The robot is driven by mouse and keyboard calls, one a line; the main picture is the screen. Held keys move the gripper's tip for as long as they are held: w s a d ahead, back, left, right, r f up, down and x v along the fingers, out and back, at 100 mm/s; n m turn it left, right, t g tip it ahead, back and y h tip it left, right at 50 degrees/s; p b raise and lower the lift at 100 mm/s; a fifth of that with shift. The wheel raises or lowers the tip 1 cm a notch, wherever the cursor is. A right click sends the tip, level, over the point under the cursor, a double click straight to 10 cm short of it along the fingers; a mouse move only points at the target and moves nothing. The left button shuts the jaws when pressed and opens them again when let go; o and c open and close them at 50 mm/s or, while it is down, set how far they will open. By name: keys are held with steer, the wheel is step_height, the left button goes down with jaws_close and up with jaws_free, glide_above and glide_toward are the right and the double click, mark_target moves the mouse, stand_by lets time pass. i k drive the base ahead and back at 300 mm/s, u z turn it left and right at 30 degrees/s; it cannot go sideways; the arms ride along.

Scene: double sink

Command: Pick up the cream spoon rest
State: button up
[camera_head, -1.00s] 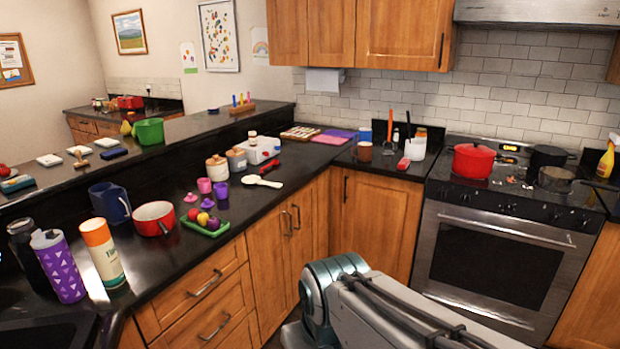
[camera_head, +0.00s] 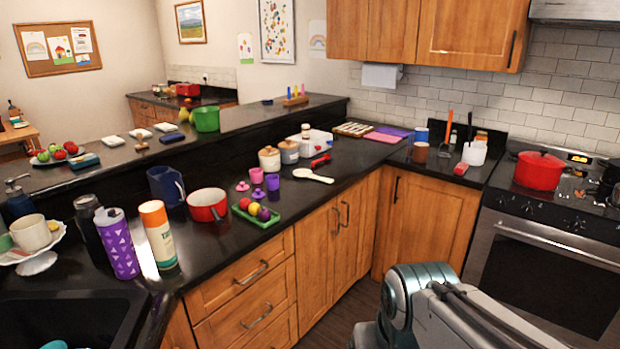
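The cream spoon rest (camera_head: 313,175) lies flat on the black counter, near its front edge, right of the purple cup. It is shaped like a spoon, with its round end to the left. It is uncovered and nothing touches it. Part of my arm shows at the lower right, in front of the cabinets and well short of the counter. My gripper is out of the picture, so its state does not show.
A purple cup (camera_head: 273,182), a red-handled tool (camera_head: 320,161) and canisters (camera_head: 289,152) stand near the spoon rest. A green tray (camera_head: 255,213) with fruit and a red saucepan (camera_head: 207,204) are to its left. Wooden cabinets (camera_head: 318,245) front the counter. Floor is free before them.

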mark_target(300, 173)
steer(key=z, duration=0.1)
steer(key=i, duration=0.45)
steer(key=z, duration=0.45)
steer(key=i, duration=2.5)
steer(key=u, duration=0.4)
